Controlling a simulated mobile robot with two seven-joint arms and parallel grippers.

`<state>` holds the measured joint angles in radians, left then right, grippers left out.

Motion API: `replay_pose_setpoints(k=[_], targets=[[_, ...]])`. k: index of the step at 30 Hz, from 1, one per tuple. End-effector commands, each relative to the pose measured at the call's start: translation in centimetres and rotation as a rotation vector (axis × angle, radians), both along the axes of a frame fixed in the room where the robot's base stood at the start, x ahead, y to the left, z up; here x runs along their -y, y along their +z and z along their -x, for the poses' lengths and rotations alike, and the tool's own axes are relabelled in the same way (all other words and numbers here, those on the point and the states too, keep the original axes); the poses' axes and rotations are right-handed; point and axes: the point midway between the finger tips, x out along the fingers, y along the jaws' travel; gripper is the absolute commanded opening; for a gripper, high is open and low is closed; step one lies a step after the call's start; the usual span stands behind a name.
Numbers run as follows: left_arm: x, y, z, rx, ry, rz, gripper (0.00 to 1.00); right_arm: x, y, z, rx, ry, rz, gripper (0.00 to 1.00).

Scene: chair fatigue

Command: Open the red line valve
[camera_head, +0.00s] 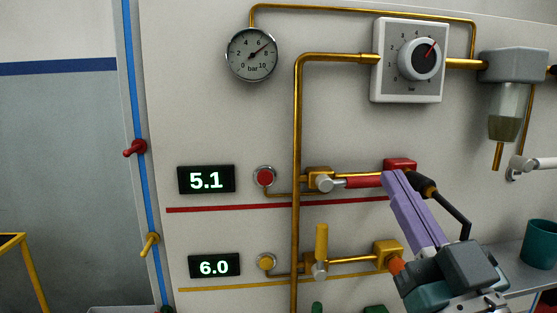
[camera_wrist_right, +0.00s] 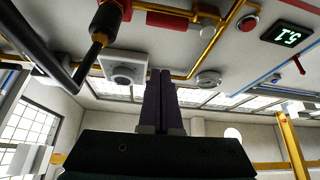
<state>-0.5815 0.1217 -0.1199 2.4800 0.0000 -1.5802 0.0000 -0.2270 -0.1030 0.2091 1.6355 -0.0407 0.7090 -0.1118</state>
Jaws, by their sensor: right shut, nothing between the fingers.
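The red line valve has a silver hub (camera_head: 324,184) on a brass body, with a red lever handle (camera_head: 362,182) lying horizontally, along the pipe. The handle also shows at the top of the right wrist view (camera_wrist_right: 165,19). My right gripper (camera_head: 393,179) is shut and empty, its purple fingers pointing up and left. Its tips are close to the handle's right end, below the red outlet block (camera_head: 400,164). Whether they touch the handle cannot be told. In the right wrist view the closed fingers (camera_wrist_right: 160,75) show below the handle. My left gripper is not in view.
The 5.1 display (camera_head: 206,180) and a red button (camera_head: 265,177) are left of the valve. Below is the yellow valve with its handle (camera_head: 321,243) upright. A black hose (camera_head: 452,210) hangs right beside my gripper. A teal cup (camera_head: 540,243) stands on the right shelf.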

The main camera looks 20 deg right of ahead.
Motion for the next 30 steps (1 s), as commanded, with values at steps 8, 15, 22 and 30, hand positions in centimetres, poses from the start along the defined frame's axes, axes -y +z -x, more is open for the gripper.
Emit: replay_pose_setpoints(k=[8,15,22,30], targets=[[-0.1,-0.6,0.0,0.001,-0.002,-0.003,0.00,-0.9,-1.9,3.0,0.000,0.001,-0.001,0.00],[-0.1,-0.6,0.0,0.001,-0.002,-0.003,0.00,-1.0,-2.0,3.3,0.001,0.001,-0.001,0.00],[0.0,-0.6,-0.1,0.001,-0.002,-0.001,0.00,-1.0,-2.0,3.3,0.001,0.001,-0.001,0.00],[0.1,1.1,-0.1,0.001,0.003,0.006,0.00,-1.1,-1.1,2.4,-0.083,0.021,-0.015,0.00]])
